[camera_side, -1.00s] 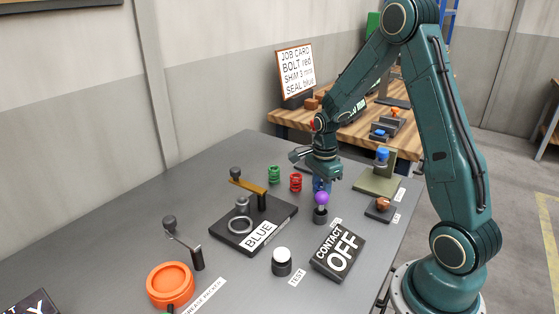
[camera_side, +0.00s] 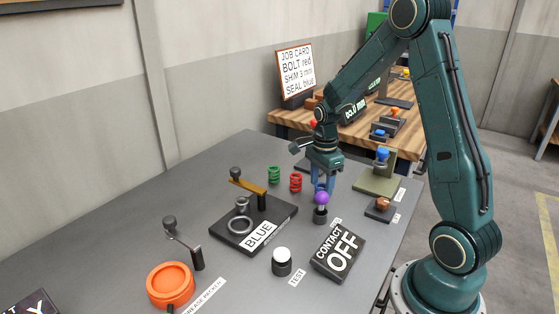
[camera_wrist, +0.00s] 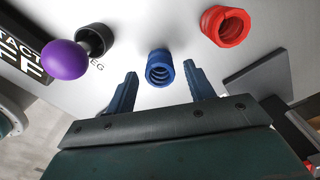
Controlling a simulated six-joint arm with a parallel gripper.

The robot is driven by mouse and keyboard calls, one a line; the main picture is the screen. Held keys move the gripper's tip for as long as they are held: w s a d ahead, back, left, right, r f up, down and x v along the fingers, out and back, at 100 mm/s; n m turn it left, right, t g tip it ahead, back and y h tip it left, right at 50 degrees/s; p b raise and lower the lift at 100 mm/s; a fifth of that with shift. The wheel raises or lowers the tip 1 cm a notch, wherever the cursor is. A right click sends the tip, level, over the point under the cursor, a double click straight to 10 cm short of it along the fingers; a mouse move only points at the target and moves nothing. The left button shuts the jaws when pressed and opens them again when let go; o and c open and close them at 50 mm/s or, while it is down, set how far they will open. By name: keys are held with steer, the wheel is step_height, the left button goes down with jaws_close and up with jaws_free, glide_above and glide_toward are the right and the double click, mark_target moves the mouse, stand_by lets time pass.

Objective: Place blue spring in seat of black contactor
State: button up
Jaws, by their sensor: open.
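The blue spring (camera_wrist: 160,68) stands on the grey table in the wrist view, lying between the two blue fingers of my gripper (camera_wrist: 161,76) and apart from both. The black contactor (camera_side: 222,236) lies left of my gripper. It has a BLUE label, a grey ring-shaped seat (camera_side: 240,226) and a brass-coloured lever (camera_side: 248,187) behind it.
A purple-balled peg (camera_side: 322,199) stands close in front of my gripper. Red (camera_side: 296,182) and green (camera_side: 274,175) springs stand to its left. A CONTACT OFF block (camera_side: 338,252), a white-topped button (camera_side: 281,262) and an orange ring (camera_side: 170,285) occupy the front.

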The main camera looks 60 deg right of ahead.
mark_target(321, 186)
step_height(321, 186, up, 11)
steer(key=shift+a, duration=0.15)
stand_by(0.4)
stand_by(0.4)
steer(key=s+a+r+n+t, duration=0.2)
steer(key=s+a+r+n, duration=0.2)
steer(key=s+a+n, duration=0.3)
steer(key=s+a+r+n+t, duration=0.3)
steer(key=s+a+r+n, duration=0.2)
steer(key=n, duration=1)
steer(key=s+a, duration=0.3)
steer(key=a, duration=0.2)
steer(key=shift+s, duration=0.25)
steer(key=shift+o, duration=0.5)
steer(key=shift+s+a+n+t, duration=0.3)
steer(key=shift+s+n, duration=0.3)
steer(key=shift+n, duration=0.2)
steer(key=shift+w, duration=0.1)
